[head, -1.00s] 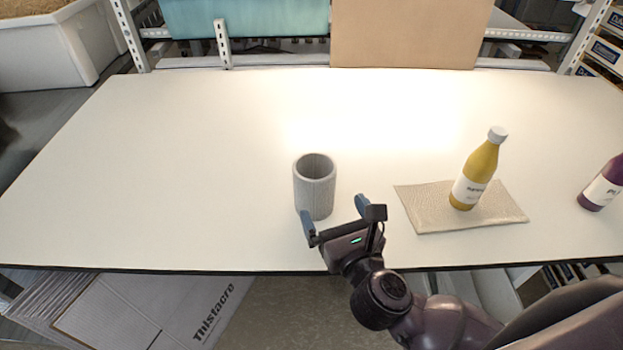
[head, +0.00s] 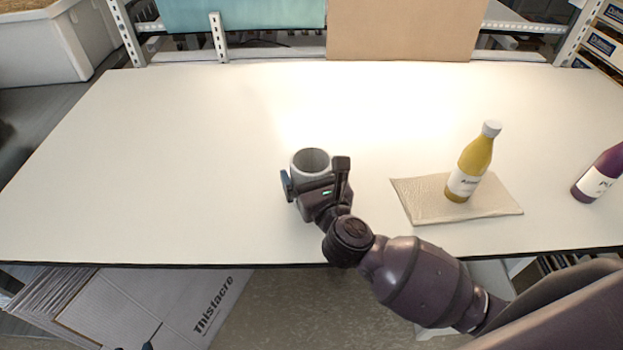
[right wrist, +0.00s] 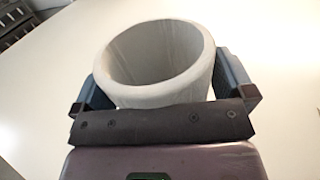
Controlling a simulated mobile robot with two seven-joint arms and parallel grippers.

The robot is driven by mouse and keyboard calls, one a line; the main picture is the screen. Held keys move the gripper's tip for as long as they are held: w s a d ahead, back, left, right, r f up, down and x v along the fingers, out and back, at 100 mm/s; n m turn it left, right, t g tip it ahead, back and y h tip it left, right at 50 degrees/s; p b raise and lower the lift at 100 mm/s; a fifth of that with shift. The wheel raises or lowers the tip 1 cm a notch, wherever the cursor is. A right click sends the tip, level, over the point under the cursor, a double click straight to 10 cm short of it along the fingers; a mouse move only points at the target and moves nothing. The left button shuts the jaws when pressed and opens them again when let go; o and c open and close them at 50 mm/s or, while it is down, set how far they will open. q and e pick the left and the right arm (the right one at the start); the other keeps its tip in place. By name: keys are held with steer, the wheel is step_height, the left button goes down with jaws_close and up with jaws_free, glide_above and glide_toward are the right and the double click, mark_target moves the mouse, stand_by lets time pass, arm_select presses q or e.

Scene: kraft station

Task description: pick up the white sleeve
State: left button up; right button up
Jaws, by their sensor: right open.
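The white sleeve (head: 311,160) is a hollow, open-topped, off-white cylinder standing upright on the table, left of the mat. My right gripper (head: 314,180) is at it, with its open fingers on either side. In the right wrist view the sleeve (right wrist: 160,52) sits between the two fingers of the gripper (right wrist: 164,86), its open top facing the camera. I cannot tell whether either finger touches it. The gripper body hides the sleeve's lower part in the head view. My left gripper is not in view.
A yellow bottle (head: 472,165) stands on a beige mat (head: 415,205) to the right. A purple bottle (head: 600,175) stands at the far right. The white table (head: 160,160) is clear left of the sleeve. A cardboard box (head: 405,30) and a teal bin (head: 245,12) are behind the table.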

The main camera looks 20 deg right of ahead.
steer(key=shift+c, duration=0.3)
steer(key=c, duration=0.4)
steer(key=shift+r, duration=0.1)
